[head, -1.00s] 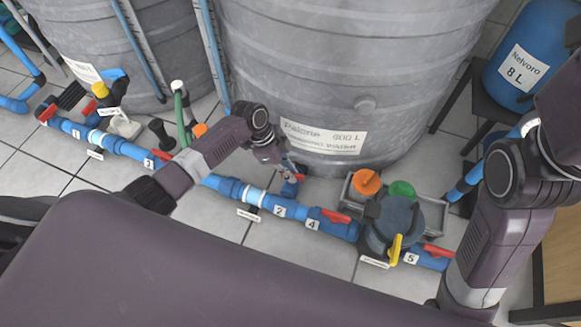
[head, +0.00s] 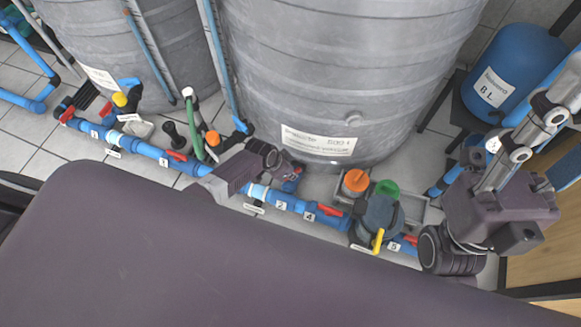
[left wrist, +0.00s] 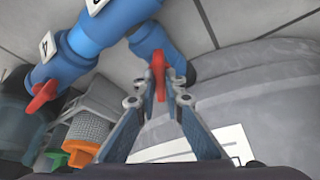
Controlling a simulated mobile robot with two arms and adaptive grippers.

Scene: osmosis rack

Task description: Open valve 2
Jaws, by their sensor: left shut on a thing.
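Valve 2's label (head: 281,205) is on the blue pipe in front of the large grey tank. Its red handle (left wrist: 158,75) sits on a short blue branch pipe (left wrist: 150,42) leading toward the tank. In the left wrist view my left gripper (left wrist: 158,88) has its two fingers shut on this handle, one on each side. In the head view the left gripper (head: 285,180) is at the tank's foot, and the arm hides much of the handle. My right gripper (head: 540,115) is raised at the right edge, away from the pipes; its fingertips are cut off.
Valve 4's red handle (head: 328,210) is close to the right. A filter housing (head: 380,215) with a yellow lever (head: 378,240), an orange cap (head: 356,180) and a green cap (head: 387,188) stand farther right. A blue tank (head: 515,75) stands at far right.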

